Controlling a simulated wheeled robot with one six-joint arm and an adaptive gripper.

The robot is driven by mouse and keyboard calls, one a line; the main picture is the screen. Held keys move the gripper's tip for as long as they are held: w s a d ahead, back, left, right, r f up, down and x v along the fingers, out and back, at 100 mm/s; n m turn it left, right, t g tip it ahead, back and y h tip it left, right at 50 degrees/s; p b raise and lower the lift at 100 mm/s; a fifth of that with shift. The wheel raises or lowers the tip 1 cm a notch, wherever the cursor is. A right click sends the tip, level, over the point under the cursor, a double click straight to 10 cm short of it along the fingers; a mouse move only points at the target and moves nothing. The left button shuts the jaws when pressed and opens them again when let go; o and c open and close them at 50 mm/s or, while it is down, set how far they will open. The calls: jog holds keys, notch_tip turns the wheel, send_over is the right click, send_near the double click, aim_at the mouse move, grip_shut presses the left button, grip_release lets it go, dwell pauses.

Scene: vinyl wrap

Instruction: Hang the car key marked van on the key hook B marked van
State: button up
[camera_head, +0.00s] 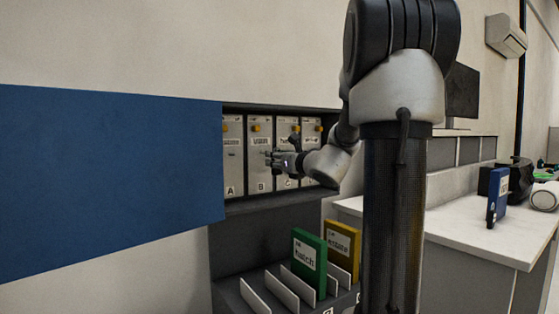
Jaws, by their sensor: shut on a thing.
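The key hook B (256,128) is a small yellow peg near the top of a grey panel marked B (260,178), with a small white name label whose word I cannot read surely. My gripper (268,158) is in front of panel B, below its peg, reaching in from the right. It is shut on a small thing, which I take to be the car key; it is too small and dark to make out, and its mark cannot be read. I cannot tell whether it touches the panel.
Panel A (232,165) and more lettered panels with yellow pegs stand beside B in a dark recess. A blue board (110,180) borders it left. Below, a rack holds a green binder (309,262) and a yellow binder (343,250). A white desk (465,228) stands right.

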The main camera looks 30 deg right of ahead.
aim_at(260, 161)
jog(key=shift+w+a+f, duration=0.1)
jog(key=shift+w+f, duration=0.05)
jog(key=shift+w, duration=1.65)
jog(key=shift+w+f, duration=0.15)
jog(key=shift+w, duration=1.65)
jog(key=shift+w+f, duration=0.25)
jog(key=shift+w, duration=0.2)
jog(key=shift+f, duration=0.1)
jog(key=o, duration=1)
jog(key=shift+w+a+f, duration=0.1)
jog(key=shift+w, duration=0.05)
jog(key=shift+o, duration=0.3)
jog(key=shift+w+f, duration=0.1)
jog(key=shift+w, duration=0.1)
